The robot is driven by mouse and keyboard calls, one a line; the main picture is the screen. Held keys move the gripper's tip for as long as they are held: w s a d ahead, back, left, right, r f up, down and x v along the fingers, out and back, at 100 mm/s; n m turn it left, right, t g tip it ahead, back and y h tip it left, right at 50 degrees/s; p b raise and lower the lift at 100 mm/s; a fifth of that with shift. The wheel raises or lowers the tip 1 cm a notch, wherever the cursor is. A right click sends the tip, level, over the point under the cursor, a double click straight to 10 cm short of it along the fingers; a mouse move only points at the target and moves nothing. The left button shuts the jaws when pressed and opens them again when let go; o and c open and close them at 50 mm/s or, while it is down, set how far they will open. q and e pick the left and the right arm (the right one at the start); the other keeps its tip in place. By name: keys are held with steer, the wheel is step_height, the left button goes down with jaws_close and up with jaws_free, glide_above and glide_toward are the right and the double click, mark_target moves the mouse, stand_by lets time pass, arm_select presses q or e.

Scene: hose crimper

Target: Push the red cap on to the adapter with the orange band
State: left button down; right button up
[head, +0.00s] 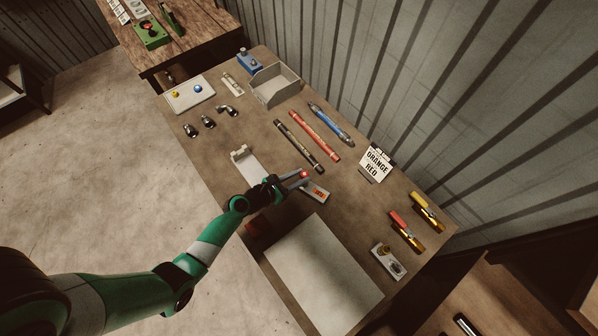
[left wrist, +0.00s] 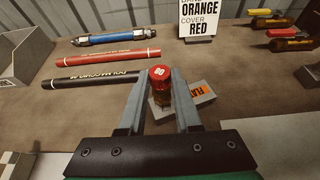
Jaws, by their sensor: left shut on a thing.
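The red cap (head: 305,174) is between the fingertips of my left gripper (head: 302,177). The left wrist view shows it as a red cap (left wrist: 161,74) with a pale mark on top, with a finger on each side. A brownish, brass-like piece (left wrist: 162,98) shows directly under the cap, between the fingers. An orange band on it cannot be made out, nor how far the cap sits over it. A grey block with an orange label (head: 318,192) lies on the table beside and below the fingertips. My right gripper is not in view.
A sign reading orange and red (head: 376,164) stands behind. Black (head: 299,146), red (head: 314,136) and blue (head: 331,124) hoses lie to the left of it. Red-handled (head: 407,231) and yellow-handled (head: 427,212) tools lie at right. A pale sheet (head: 322,277) covers the near table.

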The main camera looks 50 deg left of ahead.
arm_select(q)
steer(key=shift+f+b, duration=0.5)
steer(key=shift+f, duration=0.15)
steer(key=c, duration=0.5)
jaws_free()
steer(key=shift+r, duration=0.1)
steer(key=p+v, duration=0.2)
steer(key=v, duration=0.9)
steer(key=shift+s+a, duration=0.1)
steer(key=shift+s, duration=0.25)
steer(key=shift+w, duration=0.1)
